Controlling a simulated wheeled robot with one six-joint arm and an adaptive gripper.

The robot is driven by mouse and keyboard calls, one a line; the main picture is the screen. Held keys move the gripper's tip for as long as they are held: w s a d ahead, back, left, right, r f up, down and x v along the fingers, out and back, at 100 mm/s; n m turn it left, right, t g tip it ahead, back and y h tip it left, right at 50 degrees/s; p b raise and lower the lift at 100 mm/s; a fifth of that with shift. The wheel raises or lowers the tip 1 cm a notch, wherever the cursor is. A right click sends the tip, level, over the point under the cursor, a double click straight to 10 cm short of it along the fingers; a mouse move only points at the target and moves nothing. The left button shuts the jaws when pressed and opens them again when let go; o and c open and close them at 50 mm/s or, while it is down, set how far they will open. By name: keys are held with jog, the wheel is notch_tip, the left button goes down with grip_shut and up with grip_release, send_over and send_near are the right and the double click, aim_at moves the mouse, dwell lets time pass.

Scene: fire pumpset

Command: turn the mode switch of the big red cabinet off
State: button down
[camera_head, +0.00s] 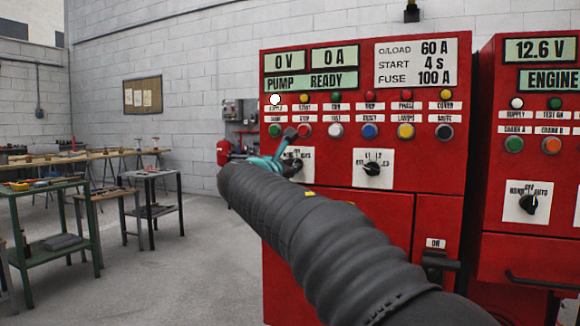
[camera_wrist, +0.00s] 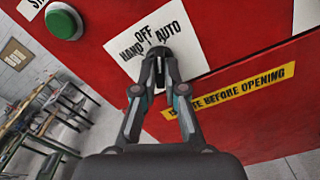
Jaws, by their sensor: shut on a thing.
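The big red cabinet (camera_head: 345,215) stands in front of me in the head view. Its mode switch sits on a white plate marked HAND, OFF and AUTO (camera_wrist: 120,50), at the cabinet's left side under the button row. My gripper (camera_wrist: 160,82) is at this plate, its fingertips shut on the switch knob. The fingers hide most of the knob, so I cannot tell its pointing direction. In the head view my arm reaches across to the plate (camera_head: 305,155) and partly covers it.
A second rotary switch (camera_head: 372,169) is on a white plate to the right. A green button (camera_wrist: 64,22) is close to my gripper. A black handle (camera_head: 440,262) projects lower right. Another red cabinet (camera_head: 497,120) stands at the right. Workbenches (camera_head: 45,190) stand left, with open floor between.

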jog(key=n, duration=0.5)
jog(key=shift+n, duration=0.3)
dwell(0.4)
jog(key=c, duration=1.2)
grip_release()
jog(key=shift+c, duration=0.2)
jog(key=v, duration=1.2)
